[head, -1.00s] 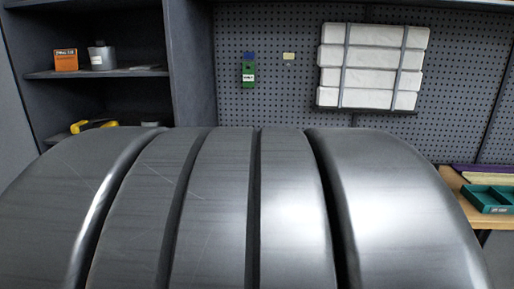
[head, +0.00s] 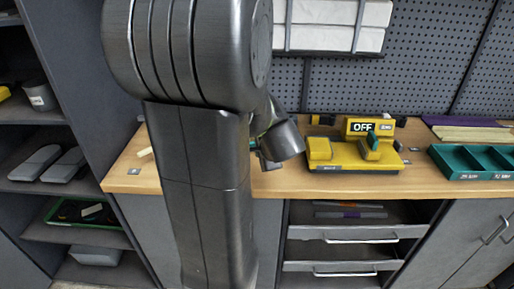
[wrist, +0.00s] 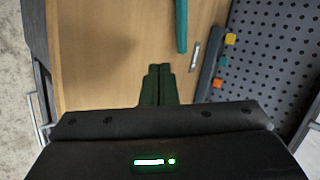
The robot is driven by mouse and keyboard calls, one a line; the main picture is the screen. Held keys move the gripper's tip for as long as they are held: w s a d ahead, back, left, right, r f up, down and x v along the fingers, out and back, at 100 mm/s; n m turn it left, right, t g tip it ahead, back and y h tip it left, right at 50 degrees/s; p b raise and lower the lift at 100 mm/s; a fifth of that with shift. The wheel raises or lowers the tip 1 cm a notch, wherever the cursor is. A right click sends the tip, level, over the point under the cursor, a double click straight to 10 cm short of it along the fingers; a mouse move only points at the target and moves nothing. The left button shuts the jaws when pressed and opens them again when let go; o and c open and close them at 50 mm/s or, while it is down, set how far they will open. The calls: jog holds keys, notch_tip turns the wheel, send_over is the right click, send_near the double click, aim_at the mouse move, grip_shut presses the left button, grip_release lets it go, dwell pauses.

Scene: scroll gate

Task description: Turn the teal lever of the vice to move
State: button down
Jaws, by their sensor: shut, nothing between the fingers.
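My gripper (wrist: 158,72) is shut and empty above the wooden bench top in the wrist view. A teal bar (wrist: 181,24) lies ahead of its fingertips, slightly to the right and apart from them. It looks like a lever, but its mount is out of view. In the head view my arm covers the middle-left of the bench, and a small teal piece (head: 253,143) shows beside my wrist. I cannot tell whether it is the same bar. The vice body is not clearly visible; my arm may hide it.
A yellow device (head: 350,166) marked OFF, with a green handle, stands right of my wrist. A teal tray (head: 472,163) is farther right. An open drawer (head: 345,233) juts out below the bench (head: 125,178). Coloured knobs (wrist: 230,39) line the pegboard side.

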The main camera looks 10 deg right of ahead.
jog(key=x, duration=0.7)
jog(key=shift+w+f+b, duration=0.15)
jog(key=shift+f+b, duration=0.1)
jog(key=shift+b, duration=0.1)
jog(key=w, duration=0.1)
jog(key=w+p, duration=0.1)
jog(key=w, duration=0.1)
jog(key=shift+w+a+f, duration=0.15)
jog(key=shift+a, duration=0.05)
jog(key=shift+w+p, duration=0.35)
jog(key=shift+w, duration=0.35)
jog(key=shift+w+f, duration=0.1)
jog(key=shift+w+d+f+n+y+b, duration=0.2)
jog(key=shift+w+n+y+b, duration=0.25)
jog(key=shift+n+y+b, duration=0.55)
jog(key=n+b, duration=0.1)
jog(key=w+n+y+b, duration=0.1)
jog(key=shift+w+d+g+b, duration=0.2)
jog(key=shift+w+g+b, duration=0.15)
jog(key=shift+g+b, duration=0.05)
jog(key=w+n+y, duration=0.1)
jog(key=w+n+g+y+b, duration=0.1)
jog(key=n, duration=0.1)
jog(key=shift+w+a+r+n+g+y, duration=0.2)
jog(key=shift+w+n+g+y, duration=0.1)
jog(key=shift+w, duration=0.05)
jog(key=shift+w+a, duration=0.15)
jog(key=shift+w, duration=0.3)
jog(key=shift+b, duration=0.3)
